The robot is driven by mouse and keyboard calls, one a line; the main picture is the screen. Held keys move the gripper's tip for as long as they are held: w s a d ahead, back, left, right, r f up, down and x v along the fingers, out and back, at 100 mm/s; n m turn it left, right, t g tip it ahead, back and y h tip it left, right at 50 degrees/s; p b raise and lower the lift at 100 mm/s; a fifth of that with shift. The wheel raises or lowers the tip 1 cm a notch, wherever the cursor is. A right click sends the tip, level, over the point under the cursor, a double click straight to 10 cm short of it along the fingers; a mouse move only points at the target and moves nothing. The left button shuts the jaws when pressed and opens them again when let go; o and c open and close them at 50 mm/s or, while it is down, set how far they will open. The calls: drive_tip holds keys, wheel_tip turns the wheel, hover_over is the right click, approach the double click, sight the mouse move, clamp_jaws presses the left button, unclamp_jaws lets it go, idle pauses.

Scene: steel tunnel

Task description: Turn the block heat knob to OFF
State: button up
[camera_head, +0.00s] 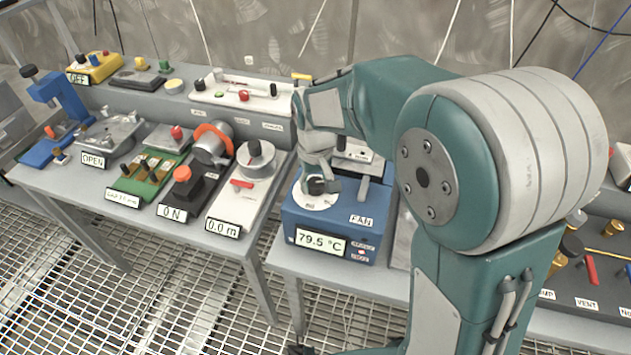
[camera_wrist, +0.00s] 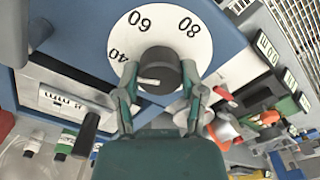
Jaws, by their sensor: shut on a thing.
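The block heat knob (camera_wrist: 158,72) is a dark round knob on a white dial with printed numbers such as 40, 60 and 80. In the head view the knob (camera_head: 318,186) sits on top of a blue heater box (camera_head: 300,222). The box's display (camera_head: 320,242) reads 79.5 °C, and a FAN label is at its right. My gripper (camera_wrist: 158,84) is shut on the knob, with one finger on each side. My gripper and wrist hide part of the dial in the head view. The knob's pointer mark and the OFF print are not clear.
Left of the blue box stands a white panel (camera_head: 245,185) with a grey knob and a 0.0 m display. A black box with an orange button (camera_head: 183,174) reads ON. The grating floor (camera_head: 170,300) in front is clear.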

sight(313, 181)
drive_tip(key=n, duration=0.6)
drive_tip(key=shift+w+a, duration=0.1)
drive_tip(key=n, duration=0.6)
drive_tip(key=shift+n, duration=0.4)
drive_tip(key=o, duration=1.1)
drive_tip(key=shift+a, duration=0.1)
drive_tip(key=shift+o, duration=0.2)
wheel_tip(313, 181, up, 12)
drive_tip(key=shift+f, duration=0.1)
